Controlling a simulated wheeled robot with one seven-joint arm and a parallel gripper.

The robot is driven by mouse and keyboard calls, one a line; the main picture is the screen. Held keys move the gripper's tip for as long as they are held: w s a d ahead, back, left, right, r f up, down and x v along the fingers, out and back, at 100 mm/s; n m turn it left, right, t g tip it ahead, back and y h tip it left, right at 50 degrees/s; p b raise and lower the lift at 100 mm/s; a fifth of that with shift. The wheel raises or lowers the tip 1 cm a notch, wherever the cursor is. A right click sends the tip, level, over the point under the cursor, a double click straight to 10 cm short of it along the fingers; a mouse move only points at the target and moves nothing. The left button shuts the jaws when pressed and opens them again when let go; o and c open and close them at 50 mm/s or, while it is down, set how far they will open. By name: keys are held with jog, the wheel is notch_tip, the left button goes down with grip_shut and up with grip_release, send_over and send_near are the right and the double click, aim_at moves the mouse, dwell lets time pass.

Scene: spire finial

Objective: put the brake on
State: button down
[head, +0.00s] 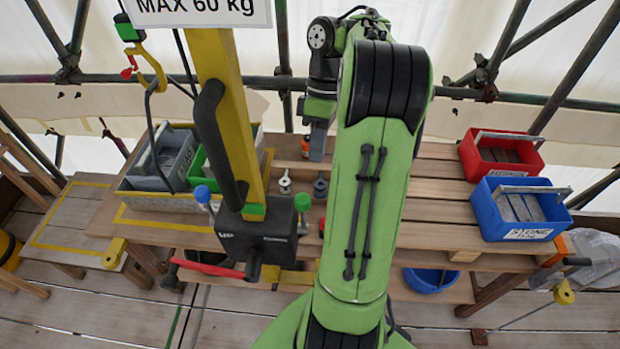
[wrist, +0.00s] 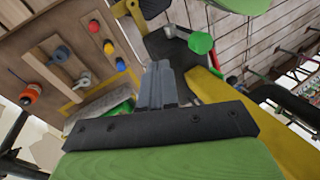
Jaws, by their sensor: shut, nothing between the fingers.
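A hoist with a yellow post (head: 222,85) carries a black winch box (head: 258,240). A lever with a blue knob (head: 202,194) stands at the box's left, and one with a green knob (head: 302,202) at its right. I cannot tell which is the brake. A red crank handle (head: 208,267) sits low at the front. My gripper (head: 317,157) is shut and empty, pointing down above the bench, behind and right of the green knob and apart from it. In the wrist view its shut fingers (wrist: 158,70) show near the green knob (wrist: 200,42).
The wooden bench (head: 430,215) holds a red crate (head: 500,153) and a blue crate (head: 518,208) at right. A grey bin (head: 165,157) stands behind the post at left. Small metal fittings (head: 285,182) lie by the post. Scaffold poles cross the back.

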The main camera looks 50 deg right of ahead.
aim_at(303, 214)
jog(key=s+a+f+b, duration=0.2)
jog(key=a+f+b, duration=0.2)
jog(key=a, duration=0.1)
jog(key=shift+s, duration=0.15)
jog(key=shift+d+f, duration=0.1)
